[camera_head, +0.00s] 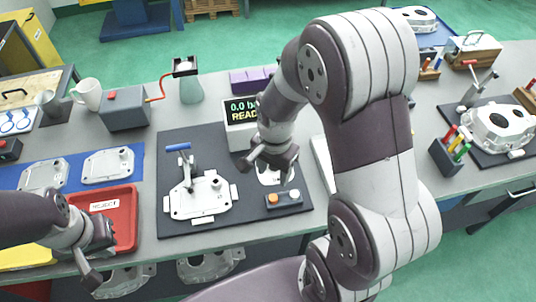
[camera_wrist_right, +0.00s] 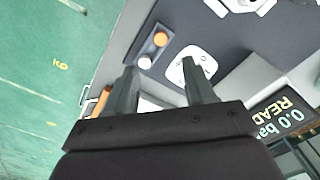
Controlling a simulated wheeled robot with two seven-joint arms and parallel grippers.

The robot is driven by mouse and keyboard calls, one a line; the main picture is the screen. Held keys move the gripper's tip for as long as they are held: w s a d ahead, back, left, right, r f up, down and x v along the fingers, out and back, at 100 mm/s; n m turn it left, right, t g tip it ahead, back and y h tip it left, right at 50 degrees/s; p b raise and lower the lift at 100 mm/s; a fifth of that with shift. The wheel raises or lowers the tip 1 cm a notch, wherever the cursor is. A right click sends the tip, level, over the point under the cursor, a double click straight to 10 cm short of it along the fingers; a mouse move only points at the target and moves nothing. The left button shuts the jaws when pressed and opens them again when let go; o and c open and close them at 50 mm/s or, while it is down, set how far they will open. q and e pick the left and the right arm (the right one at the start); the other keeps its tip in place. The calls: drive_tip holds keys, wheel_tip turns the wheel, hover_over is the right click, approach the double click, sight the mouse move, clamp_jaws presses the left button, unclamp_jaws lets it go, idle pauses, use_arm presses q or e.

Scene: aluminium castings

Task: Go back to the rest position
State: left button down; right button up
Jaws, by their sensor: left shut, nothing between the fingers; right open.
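The white plate (camera_wrist_right: 186,70) and the button box (camera_wrist_right: 154,46) lie beyond the fingertips.
A cast cover (camera_head: 200,197) lies on the dark mat (camera_head: 185,232) by a blue-handled clamp. The display box (camera_head: 241,111) reads 0.0 bar. A pen holder (camera_head: 446,156) and a large casting (camera_head: 497,130) stand at the right. Castings (camera_head: 211,264) sit below the bench.

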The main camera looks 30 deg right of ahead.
drive_tip(key=s+r+n, duration=0.1)
drive_tip(key=n, duration=0.3)
drive_tip(key=s+a+r+n+t, duration=0.1)
drive_tip(key=n, duration=0.3)
drive_tip(key=s+a+r+n, duration=0.1)
drive_tip(key=s+n, duration=0.1)
drive_tip(key=n, duration=0.2)
drive_tip(key=shift+a+r, duration=0.1)
drive_tip(key=shift+r, duration=0.15)
